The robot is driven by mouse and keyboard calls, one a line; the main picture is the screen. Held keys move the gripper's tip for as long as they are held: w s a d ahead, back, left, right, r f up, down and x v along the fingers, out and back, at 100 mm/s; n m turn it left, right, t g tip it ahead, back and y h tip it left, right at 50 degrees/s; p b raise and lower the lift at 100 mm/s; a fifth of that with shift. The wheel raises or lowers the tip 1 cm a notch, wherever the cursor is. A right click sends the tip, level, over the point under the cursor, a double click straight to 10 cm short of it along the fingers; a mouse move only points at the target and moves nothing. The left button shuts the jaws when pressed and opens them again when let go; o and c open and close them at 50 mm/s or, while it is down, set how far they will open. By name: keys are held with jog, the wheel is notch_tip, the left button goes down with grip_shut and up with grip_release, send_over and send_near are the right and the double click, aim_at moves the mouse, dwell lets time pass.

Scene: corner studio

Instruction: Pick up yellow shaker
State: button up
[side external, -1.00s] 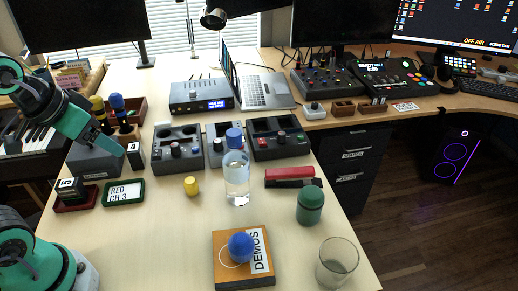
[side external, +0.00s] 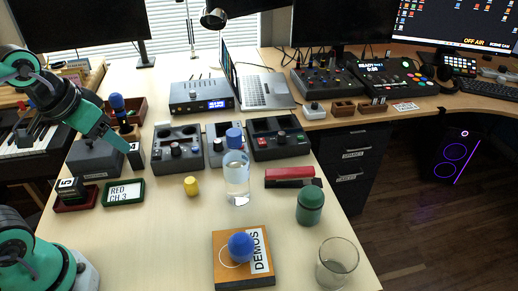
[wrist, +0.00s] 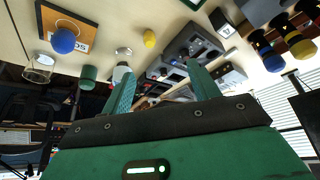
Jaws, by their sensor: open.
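The yellow shaker (side external: 191,186) is a small, rounded yellow piece on the pale desk, left of the water bottle (side external: 237,178). In the wrist view the shaker (wrist: 150,38) shows at the upper middle, beyond and apart from my fingers. My gripper (side external: 122,141) is raised at the left of the desk, up and left of the shaker in the side view. In the wrist view my gripper (wrist: 162,86) has its two green fingers spread, with nothing held between them.
Grey consoles (side external: 180,150) stand behind the shaker. A green jar (side external: 310,206), a glass (side external: 337,262) and a blue ball (side external: 240,247) on an orange DEMOS box (side external: 228,276) are to the right and front. Desk around the shaker is clear.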

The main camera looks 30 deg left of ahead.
jog(key=w+d+f+g, duration=0.25)
jog(key=w+f, duration=0.35)
jog(key=w, duration=0.3)
jog(key=n+g, duration=0.2)
jog(key=g, duration=0.1)
send_over(190, 180)
jog(key=shift+t, duration=0.25)
jog(key=f, duration=0.9)
jog(key=shift+s+a, duration=0.15)
jog(key=shift+s, duration=0.15)
jog(key=shift+w+f, duration=0.2)
jog(key=shift+f, duration=4.25)
jog(key=c, duration=1.1)
jog(key=shift+o, duration=0.2)
jog(key=shift+w+r, duration=0.1)
jog(key=shift+r, duration=0.05)
